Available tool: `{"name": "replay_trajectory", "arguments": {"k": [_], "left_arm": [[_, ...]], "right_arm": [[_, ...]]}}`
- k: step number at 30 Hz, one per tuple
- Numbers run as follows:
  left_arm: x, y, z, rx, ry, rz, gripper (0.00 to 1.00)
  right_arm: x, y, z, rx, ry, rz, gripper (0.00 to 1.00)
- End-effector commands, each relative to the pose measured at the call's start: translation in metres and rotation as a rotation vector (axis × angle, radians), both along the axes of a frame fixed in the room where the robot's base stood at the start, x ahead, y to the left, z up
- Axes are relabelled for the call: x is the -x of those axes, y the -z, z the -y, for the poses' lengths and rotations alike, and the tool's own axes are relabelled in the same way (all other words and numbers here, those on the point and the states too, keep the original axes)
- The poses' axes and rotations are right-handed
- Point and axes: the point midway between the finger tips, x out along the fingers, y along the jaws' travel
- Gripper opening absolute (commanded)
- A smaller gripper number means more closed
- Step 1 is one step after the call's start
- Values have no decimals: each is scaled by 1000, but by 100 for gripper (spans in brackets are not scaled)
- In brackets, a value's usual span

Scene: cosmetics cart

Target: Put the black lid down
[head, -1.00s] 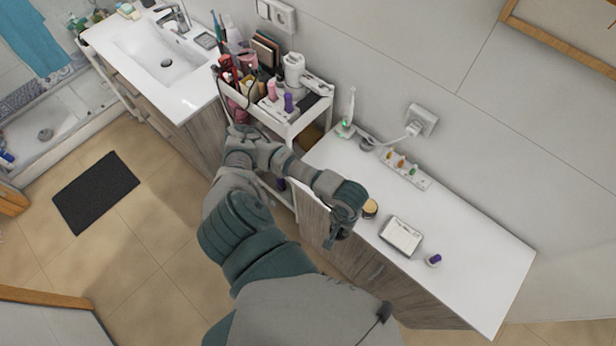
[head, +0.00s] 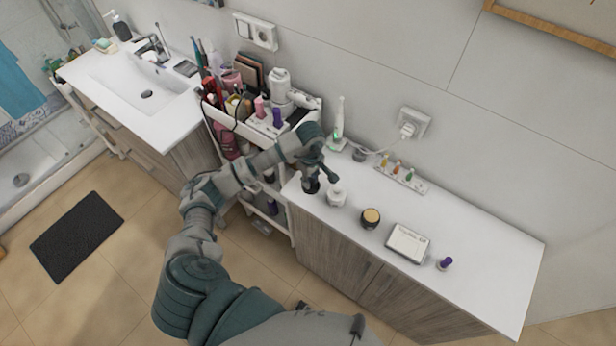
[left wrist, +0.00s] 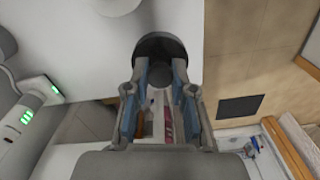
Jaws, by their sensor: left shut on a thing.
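My left gripper (head: 311,174) is shut on the black lid (head: 311,187) at the left end of the white countertop (head: 470,235). In the left wrist view, the dark round lid (left wrist: 160,46) sits between the fingertips (left wrist: 160,72), partly beyond the counter's edge. I cannot tell whether it touches the counter. A white jar (head: 336,197) stands just right of the lid, apart from it. My right gripper is not in view.
A jar with a tan top (head: 371,217), a white box (head: 408,243) and a small purple-capped bottle (head: 445,263) stand further right. An electric toothbrush (head: 338,128) stands behind. The crowded cart (head: 262,140) is at the left. The counter's right part is clear.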

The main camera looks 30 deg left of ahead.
Motion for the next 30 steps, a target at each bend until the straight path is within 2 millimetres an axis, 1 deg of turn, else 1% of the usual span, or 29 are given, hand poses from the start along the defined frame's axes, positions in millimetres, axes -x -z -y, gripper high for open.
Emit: {"name": "replay_trajectory", "arguments": {"k": [1,3,6,9,13,16,20,26,27,29,30], "left_arm": [[-8,0,-7,2,-4,-2,8],[-16,2,-16,3,-4,0,8],[-21,5,-22,4,-1,-1,8],[-21,11,-21,3,1,-3,8],[-20,28,-17,0,0,-5,8],[-21,36,-14,-3,2,-1,8],[-22,37,-12,-7,3,1,8],[-22,43,-17,-3,2,0,8],[-21,43,-18,-2,2,0,29],[-21,42,-19,-1,2,-1,44],[-21,43,-20,0,1,-1,49]], "right_arm": [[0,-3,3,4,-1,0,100],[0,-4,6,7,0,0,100],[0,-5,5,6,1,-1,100],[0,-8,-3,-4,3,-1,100],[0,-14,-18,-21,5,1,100],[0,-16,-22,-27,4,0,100],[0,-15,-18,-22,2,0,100],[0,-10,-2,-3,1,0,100],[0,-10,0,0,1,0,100],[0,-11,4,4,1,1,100],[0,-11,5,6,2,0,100]]}}
